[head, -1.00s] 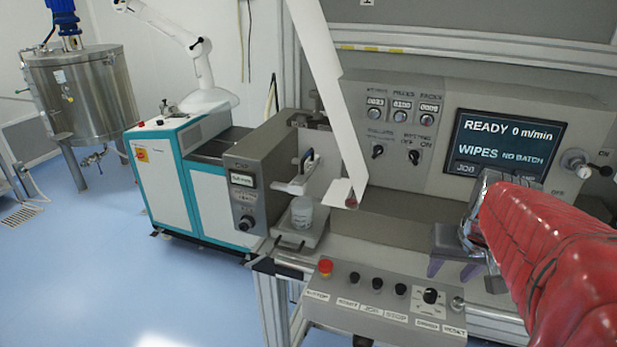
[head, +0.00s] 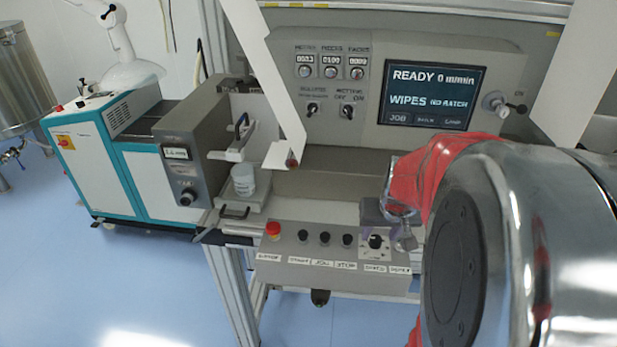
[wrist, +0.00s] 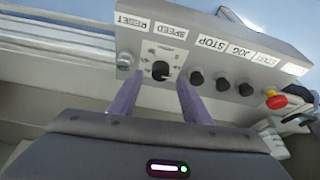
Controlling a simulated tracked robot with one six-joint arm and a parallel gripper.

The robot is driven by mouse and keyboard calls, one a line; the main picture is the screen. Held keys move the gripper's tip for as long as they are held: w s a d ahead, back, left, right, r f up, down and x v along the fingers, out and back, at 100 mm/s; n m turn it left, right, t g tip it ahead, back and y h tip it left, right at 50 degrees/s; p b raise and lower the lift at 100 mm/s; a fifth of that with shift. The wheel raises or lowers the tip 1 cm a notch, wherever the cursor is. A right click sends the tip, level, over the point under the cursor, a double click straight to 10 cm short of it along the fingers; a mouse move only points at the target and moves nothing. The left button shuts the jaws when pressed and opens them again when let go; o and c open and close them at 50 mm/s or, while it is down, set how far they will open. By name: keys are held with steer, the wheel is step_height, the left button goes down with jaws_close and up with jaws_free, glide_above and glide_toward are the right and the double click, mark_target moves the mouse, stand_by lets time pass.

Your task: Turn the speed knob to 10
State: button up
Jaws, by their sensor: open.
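The speed knob (head: 376,242) is a black round knob on a light dial plate, at the right part of the grey control box. In the wrist view the speed knob (wrist: 160,70) sits above its SPEED label as mounted, seen upside down, with a pale pointer mark whose setting I cannot read. My gripper (wrist: 158,80) is open, its two purple fingers on either side of the knob in the picture. Contact is not visible. In the head view my gripper (head: 380,232) is over the knob, its fingers small and partly hidden.
The control box (head: 330,275) also carries a red stop button (head: 273,230), several black buttons and a reset button (wrist: 124,60) close beside the speed dial. The screen (head: 432,93) reads READY 0 m/min.

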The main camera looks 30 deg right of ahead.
mark_target(377, 239)
steer(key=shift+x, duration=1.6)
steer(key=shift+c, duration=0.5)
steer(key=c, duration=0.9)
